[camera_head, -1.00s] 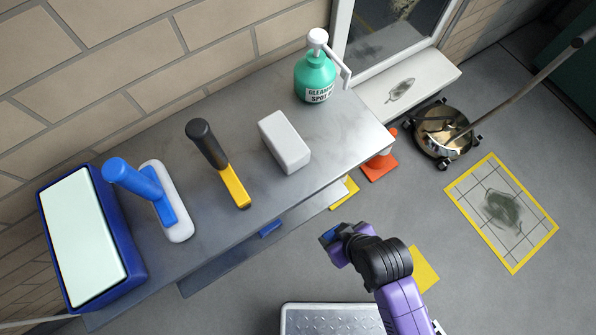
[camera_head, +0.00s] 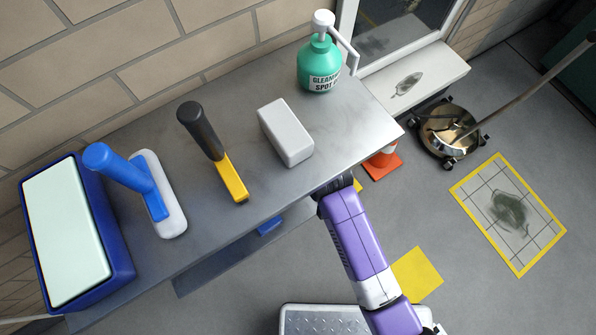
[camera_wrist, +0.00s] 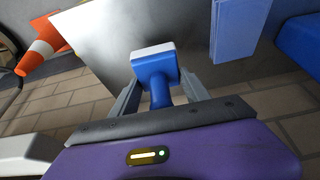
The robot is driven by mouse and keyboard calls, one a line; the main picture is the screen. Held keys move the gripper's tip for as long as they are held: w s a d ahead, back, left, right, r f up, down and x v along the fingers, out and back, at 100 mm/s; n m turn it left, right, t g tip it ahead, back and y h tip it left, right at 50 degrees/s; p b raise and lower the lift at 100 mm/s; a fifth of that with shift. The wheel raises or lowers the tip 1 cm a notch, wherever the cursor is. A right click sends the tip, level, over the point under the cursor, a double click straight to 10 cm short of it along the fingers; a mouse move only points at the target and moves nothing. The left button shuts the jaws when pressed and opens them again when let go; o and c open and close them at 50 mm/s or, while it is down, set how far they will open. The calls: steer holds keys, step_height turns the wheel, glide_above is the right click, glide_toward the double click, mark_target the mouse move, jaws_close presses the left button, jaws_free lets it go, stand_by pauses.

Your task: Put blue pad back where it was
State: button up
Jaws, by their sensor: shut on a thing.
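My gripper (camera_wrist: 161,92) is shut on the handle of a blue tool with a square blue head and a pale rim, the blue pad (camera_wrist: 155,68) in the wrist view. The pad is in front of a smooth grey surface (camera_wrist: 105,45); I cannot tell whether it touches it. In the head view my arm reaches the front edge of the grey counter (camera_head: 235,130), and the counter hides the gripper and the held pad. Another tool with a blue handle and white base (camera_head: 160,195) stands on the counter.
A black-and-yellow tool (camera_head: 232,178), a white block (camera_head: 286,132), a green pump bottle (camera_head: 318,65) and a blue box (camera_head: 120,250) stand on the counter. An orange cone (camera_head: 383,163) is by its right end. A lower shelf (camera_head: 215,260) shows beneath.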

steer(key=shift+f+b, duration=0.65)
steer(key=shift+f, duration=1.05)
steer(key=shift+f, duration=0.2)
steer(key=o, duration=1.2)
steer(key=shift+r, duration=0.1)
steer(key=shift+r, duration=0.15)
steer(key=p+v, duration=0.2)
steer(key=v, duration=0.3)
steer(key=shift+s+d+r, duration=0.15)
steer(key=shift+s+r, duration=0.05)
steer(key=shift+s, duration=0.1)
steer(key=s+d+p, duration=0.1)
steer(key=s+d, duration=0.5)
steer(key=s, duration=0.3)
steer(key=shift+d+f+p, duration=0.25)
steer(key=shift+d+p, duration=0.05)
steer(key=shift+p, duration=0.1)
